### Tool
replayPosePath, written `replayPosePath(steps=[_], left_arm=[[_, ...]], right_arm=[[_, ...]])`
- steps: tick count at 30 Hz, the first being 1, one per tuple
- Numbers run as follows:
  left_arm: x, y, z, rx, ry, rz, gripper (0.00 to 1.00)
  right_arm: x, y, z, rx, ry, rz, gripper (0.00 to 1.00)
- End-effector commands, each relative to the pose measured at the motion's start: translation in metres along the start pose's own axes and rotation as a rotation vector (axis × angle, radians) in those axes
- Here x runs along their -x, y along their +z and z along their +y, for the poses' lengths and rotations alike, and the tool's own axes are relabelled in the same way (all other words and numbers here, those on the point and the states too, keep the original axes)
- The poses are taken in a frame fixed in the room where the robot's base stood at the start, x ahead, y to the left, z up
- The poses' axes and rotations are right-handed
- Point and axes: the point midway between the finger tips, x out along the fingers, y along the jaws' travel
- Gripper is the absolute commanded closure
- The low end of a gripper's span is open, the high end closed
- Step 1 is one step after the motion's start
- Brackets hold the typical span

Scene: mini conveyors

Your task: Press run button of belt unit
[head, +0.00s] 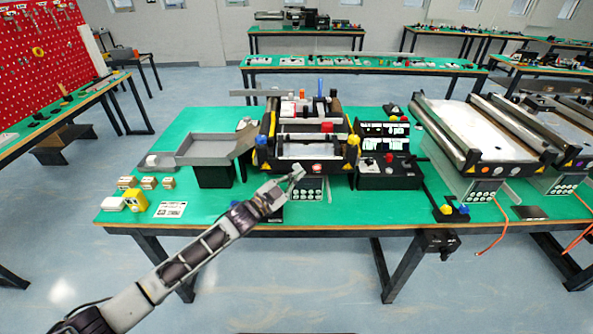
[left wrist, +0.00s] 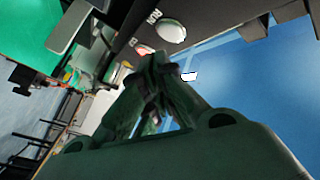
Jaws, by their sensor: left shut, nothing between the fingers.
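The belt unit (head: 308,151) stands on the green table, with yellow-and-black corners and a red button (head: 317,167) on its front. My left gripper (head: 298,173) is shut and empty, just in front and slightly left of that red button. In the left wrist view, the shut fingers (left wrist: 153,65) point at the dark front panel (left wrist: 200,15). A pale domed button (left wrist: 170,31) with a small label that seems to read RUN is just beyond the fingertips, and a smaller reddish button (left wrist: 145,49) is beside it. I cannot tell whether the fingertips touch either. My right gripper is out of view.
A grey tray (head: 212,146) on a dark stand is left of the unit. A black control box (head: 388,172) with a red knob stands to its right. Small tan boxes and a yellow block (head: 135,199) sit at the left front. A larger conveyor (head: 480,135) is farther right.

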Motion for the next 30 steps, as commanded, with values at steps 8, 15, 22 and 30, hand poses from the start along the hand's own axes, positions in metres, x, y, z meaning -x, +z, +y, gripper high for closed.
replayPosePath(steps=[8, 15, 22, 30], left_arm=[[-0.0061, 0.0041, -0.0046, -0.001, 0.000, 0.000, 1.00], [-0.0063, 0.0039, -0.0048, 0.000, 0.000, 0.000, 1.00], [-0.0062, 0.0039, -0.0048, 0.000, 0.000, 0.000, 1.00], [-0.0061, 0.0039, -0.0047, 0.000, 0.000, 0.000, 1.00]], right_arm=[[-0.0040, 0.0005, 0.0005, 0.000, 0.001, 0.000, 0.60], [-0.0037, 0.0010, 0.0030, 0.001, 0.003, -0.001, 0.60], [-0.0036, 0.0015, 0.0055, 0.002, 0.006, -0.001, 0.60], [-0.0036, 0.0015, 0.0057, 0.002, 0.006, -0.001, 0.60]])
